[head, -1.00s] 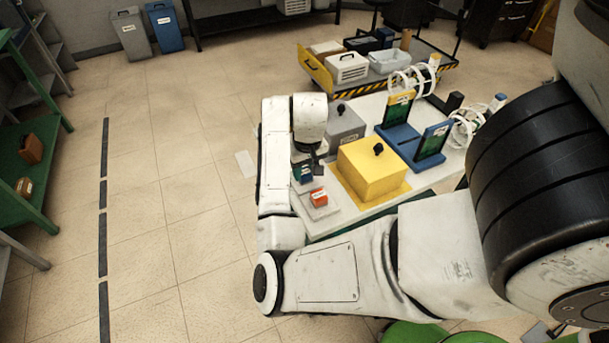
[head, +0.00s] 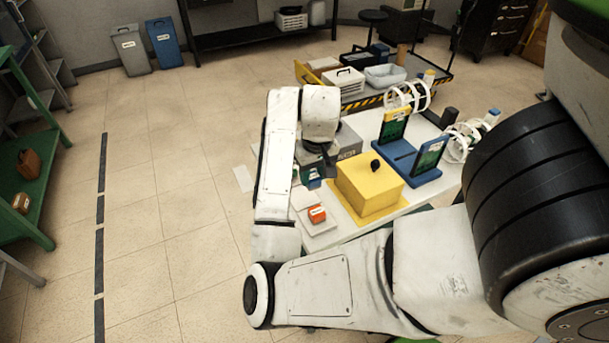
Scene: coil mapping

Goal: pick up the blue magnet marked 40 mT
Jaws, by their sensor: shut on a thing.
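My gripper (head: 318,172) hangs beneath the white wrist, left of the yellow box. It is shut on a small blue block (head: 314,184), the blue magnet as far as I can tell; its marking is too small to read. The jaws and part of the block are hidden by the wrist. The block appears raised above the white pads. An orange block (head: 317,214) with a white label sits on a pale pad in front of it. A bit of green shows behind my arm, mostly hidden.
A yellow box (head: 368,186) with a black knob stands close on the right, a grey box (head: 348,143) behind it. Blue stands (head: 429,172) with green panels and white ring coils (head: 465,140) are further right. A cart (head: 352,102) stands behind.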

